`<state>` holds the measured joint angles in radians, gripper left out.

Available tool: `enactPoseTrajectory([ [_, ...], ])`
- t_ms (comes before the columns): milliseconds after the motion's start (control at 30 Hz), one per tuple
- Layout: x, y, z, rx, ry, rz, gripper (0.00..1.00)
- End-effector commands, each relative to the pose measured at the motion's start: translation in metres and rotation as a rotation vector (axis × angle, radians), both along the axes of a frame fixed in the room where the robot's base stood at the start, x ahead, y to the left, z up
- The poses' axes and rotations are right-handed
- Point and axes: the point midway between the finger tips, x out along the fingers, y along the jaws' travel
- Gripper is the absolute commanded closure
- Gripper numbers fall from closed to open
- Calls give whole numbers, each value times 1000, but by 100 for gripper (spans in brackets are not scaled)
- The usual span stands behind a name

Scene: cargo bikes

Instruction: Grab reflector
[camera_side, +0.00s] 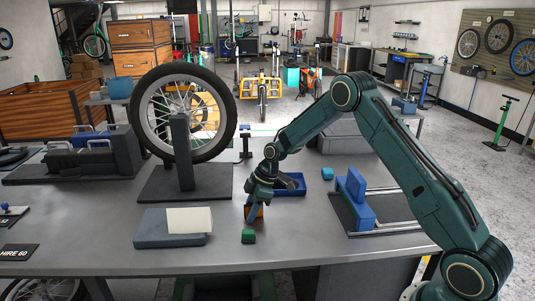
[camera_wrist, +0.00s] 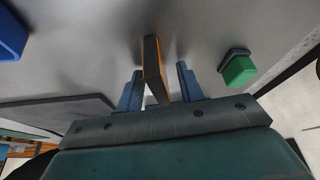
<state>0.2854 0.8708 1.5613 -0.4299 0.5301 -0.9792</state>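The reflector (camera_wrist: 152,62), a thin upright piece with an orange face and a dark edge, stands on the grey bench. In the side view the orange piece (camera_side: 259,212) shows under my gripper (camera_side: 254,212), partly hidden by a finger. In the wrist view the two blue fingers of my gripper (camera_wrist: 160,70) are open, one on each side of the reflector. A clear gap shows at the right finger. The left finger is close to the reflector, and I cannot tell whether it touches.
A green block (camera_side: 248,236) stands just in front of my gripper, and to its right in the wrist view (camera_wrist: 238,69). A blue tray (camera_side: 291,186) lies behind.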

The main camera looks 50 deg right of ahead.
Motion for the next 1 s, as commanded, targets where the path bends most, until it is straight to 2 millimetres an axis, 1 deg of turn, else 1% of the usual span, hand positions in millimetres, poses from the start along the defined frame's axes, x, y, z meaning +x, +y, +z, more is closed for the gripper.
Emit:
enactPoseTrajectory([
  [33,0,0,0,0,0,0,67],
  [167,0,0,0,0,0,0,92],
  [200,0,0,0,0,0,0,100],
  [533,0,0,1,0,0,0,100],
  [667,0,0,4,0,-1,0,100],
  [867,1,0,19,0,-3,0,100],
  [1000,1,0,39,-1,-4,-1,100],
])
